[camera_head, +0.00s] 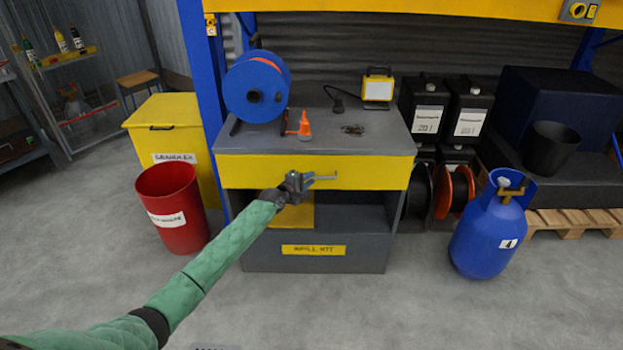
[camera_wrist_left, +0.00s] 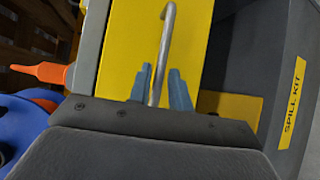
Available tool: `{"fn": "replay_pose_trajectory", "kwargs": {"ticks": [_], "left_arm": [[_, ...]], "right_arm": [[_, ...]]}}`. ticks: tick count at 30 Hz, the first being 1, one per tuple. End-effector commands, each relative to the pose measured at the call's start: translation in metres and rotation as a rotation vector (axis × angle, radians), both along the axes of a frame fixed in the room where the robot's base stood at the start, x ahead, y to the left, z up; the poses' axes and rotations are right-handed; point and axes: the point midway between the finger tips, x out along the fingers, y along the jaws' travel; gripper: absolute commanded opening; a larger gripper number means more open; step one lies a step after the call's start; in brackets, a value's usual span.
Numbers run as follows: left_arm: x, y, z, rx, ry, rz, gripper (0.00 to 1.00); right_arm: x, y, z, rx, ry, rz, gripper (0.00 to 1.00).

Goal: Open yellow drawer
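The yellow drawer (camera_head: 370,173) is the wide front under the grey worktop, and it looks shut. Its thin metal bar handle (camera_head: 328,177) runs sideways across the front. My left gripper (camera_head: 318,179) is at the left part of this handle. In the left wrist view the handle (camera_wrist_left: 167,35) runs down between the two blue-grey fingers of the left gripper (camera_wrist_left: 161,88). The fingers stand apart, one on each side of the bar, with a small gap on the right side. The drawer front (camera_wrist_left: 125,45) fills the space behind. My right gripper is not in view.
On the worktop (camera_head: 340,140) are a blue reel (camera_head: 255,88), an orange tool (camera_head: 304,127) and a yellow lamp (camera_head: 378,87). A red bin (camera_head: 172,205) stands left, a blue gas cylinder (camera_head: 490,235) right. The floor in front is clear.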

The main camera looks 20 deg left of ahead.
Motion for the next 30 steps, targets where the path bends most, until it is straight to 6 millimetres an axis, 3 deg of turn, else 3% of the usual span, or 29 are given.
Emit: {"fn": "replay_pose_trajectory", "kwargs": {"ticks": [6, 17, 21, 30], "left_arm": [[0.016, -0.006, -0.002, 0.002, -0.002, 0.000, 0.20], [0.019, -0.007, -0.003, 0.002, -0.001, 0.001, 0.20], [0.019, -0.007, -0.003, 0.002, -0.001, 0.000, 0.00], [0.017, -0.007, -0.003, 0.001, 0.000, 0.000, 0.00]], "right_arm": [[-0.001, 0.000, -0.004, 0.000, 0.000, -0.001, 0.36], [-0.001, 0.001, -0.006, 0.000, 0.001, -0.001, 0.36], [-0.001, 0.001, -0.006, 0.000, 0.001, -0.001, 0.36], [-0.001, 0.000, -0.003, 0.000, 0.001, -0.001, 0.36]]}}
